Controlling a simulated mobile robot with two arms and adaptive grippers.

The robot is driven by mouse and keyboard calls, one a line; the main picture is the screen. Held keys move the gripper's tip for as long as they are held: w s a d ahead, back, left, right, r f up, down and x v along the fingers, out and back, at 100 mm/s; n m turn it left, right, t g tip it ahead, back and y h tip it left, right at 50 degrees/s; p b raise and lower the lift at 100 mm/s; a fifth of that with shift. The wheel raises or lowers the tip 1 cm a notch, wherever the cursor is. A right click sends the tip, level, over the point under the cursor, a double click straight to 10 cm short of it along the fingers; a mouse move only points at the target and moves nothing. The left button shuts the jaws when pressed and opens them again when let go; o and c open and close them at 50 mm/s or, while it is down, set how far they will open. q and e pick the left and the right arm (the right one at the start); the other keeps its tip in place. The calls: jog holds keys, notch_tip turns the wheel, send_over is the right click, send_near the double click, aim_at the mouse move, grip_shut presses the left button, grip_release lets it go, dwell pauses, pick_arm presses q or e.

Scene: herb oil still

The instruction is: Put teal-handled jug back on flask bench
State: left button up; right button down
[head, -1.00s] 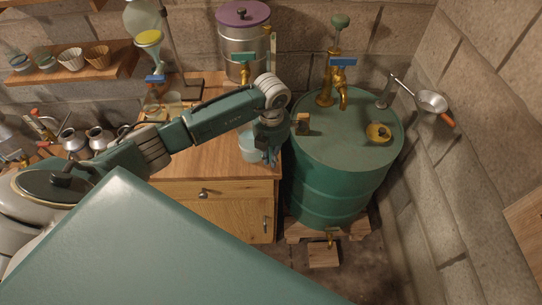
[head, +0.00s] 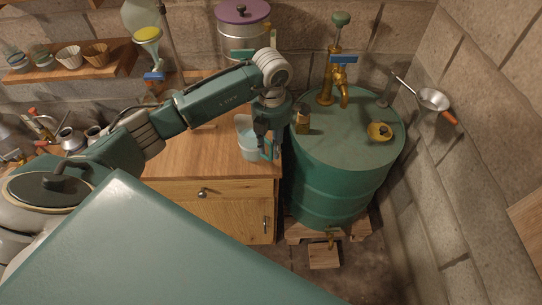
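The jug (head: 246,143), a pale blue-grey vessel, stands upright on the wooden bench top (head: 190,155) near its right edge. Its teal handle (head: 269,151) is on the right side, partly hidden by my fingers. My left gripper (head: 268,137) comes down from above, right beside the jug at the handle. Its fingers appear spread, with the handle low between or just below them; contact is too small to tell. My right gripper is not in view.
A green drum (head: 340,185) with a brass tap (head: 341,88) and a small brown block (head: 302,119) on it stands close right of the bench. A steel pot (head: 243,30) with a purple lid is behind. Small metal pots (head: 70,138) are at left.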

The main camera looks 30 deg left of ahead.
pick_arm(q)
notch_tip(320, 180, up, 7)
jog(key=shift+f+b, duration=0.15)
jog(key=shift+b, duration=0.6)
